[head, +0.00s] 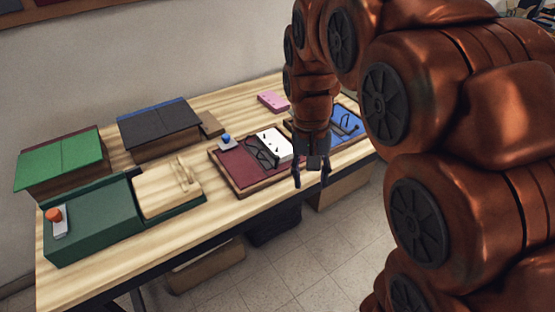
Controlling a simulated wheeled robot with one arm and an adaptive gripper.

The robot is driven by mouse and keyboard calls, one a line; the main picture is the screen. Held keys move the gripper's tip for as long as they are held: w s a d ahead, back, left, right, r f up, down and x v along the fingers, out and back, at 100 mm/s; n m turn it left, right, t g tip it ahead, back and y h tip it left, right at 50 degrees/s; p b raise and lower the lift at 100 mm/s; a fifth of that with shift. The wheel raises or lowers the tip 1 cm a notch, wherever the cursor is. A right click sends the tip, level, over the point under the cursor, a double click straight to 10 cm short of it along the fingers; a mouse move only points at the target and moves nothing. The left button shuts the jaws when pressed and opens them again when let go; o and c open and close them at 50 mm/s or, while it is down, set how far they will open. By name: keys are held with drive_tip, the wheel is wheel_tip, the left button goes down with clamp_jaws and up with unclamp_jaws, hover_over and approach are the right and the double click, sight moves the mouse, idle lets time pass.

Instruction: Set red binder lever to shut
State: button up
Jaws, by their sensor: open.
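The red binder (235,171) lies open on the wooden table, its maroon cover to the left and white punched paper (275,142) to the right. Its dark metal ring mechanism (262,153) runs between them; the lever is too small here to tell its position. My gripper (310,181) points down, open and empty, in front of the binder's right side near the table's front edge. It appears apart from the binder. My arm partly hides the area right of the paper.
A blue binder (343,119) lies at the right, partly behind my arm. A blue-knobbed block (226,142) sits at the red binder's back edge. A pink block (273,101) lies behind. A green box with a wooden lid (90,222), a green-topped box (60,158) and a black-topped box (160,125) stand left.

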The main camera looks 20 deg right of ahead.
drive_tip(key=w+f+m, duration=0.1)
drive_tip(key=w+f, duration=0.1)
drive_tip(key=w, duration=0.9)
drive_tip(key=m+b, duration=0.1)
drive_tip(key=b, duration=0.1)
hover_over(277, 158)
drive_tip(key=shift+t, duration=0.3)
drive_tip(key=f, duration=0.4)
drive_tip(key=shift+w+f, duration=0.2)
drive_tip(key=shift+f, duration=0.05)
drive_tip(key=shift+w+a+f, duration=0.1)
drive_tip(key=shift+w+f, duration=0.2)
drive_tip(key=shift+s+d+f+p, duration=0.1)
drive_tip(key=shift+f+p, duration=0.3)
drive_tip(key=shift+f, duration=1.5)
drive_tip(key=shift+s+d+f+p, duration=0.1)
drive_tip(key=shift+f+p, duration=0.3)
drive_tip(key=shift+f, duration=1.5)
drive_tip(key=shift+w, duration=0.1)
clamp_jaws()
